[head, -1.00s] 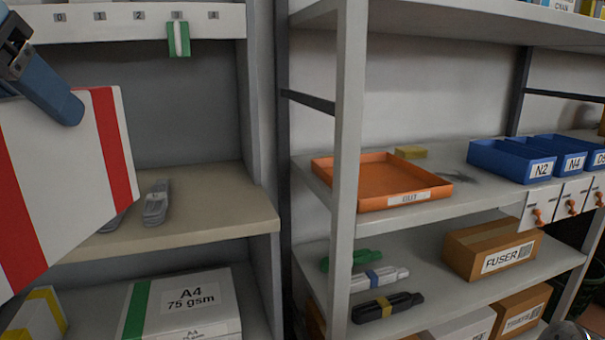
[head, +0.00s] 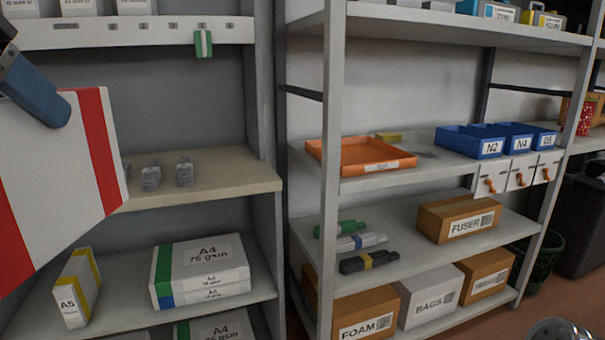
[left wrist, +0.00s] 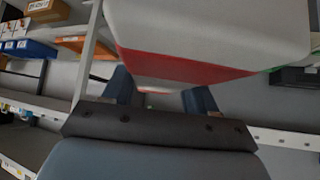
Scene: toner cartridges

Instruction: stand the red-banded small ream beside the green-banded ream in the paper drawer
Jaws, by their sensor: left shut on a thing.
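The red-banded ream (head: 55,170) is white with two red bands and fills the left side of the head view, close to the camera. My left gripper (head: 45,105) is shut on its upper part and holds it in the air, tilted. The ream also shows above the fingers in the left wrist view (left wrist: 215,30). The green-banded ream (head: 212,258), marked A4 75 gsm, lies flat on a lower level of the left rack, on top of a blue-banded ream (head: 210,293). I cannot tell which part is the paper drawer. My right gripper is not in view.
A yellow-banded A5 ream (head: 77,290) stands upright left of the stack, with a bare gap between. The beige shelf (head: 220,175) above carries grey items. A rack post (head: 333,150) separates the right rack, with an orange tray (head: 360,160) and boxes.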

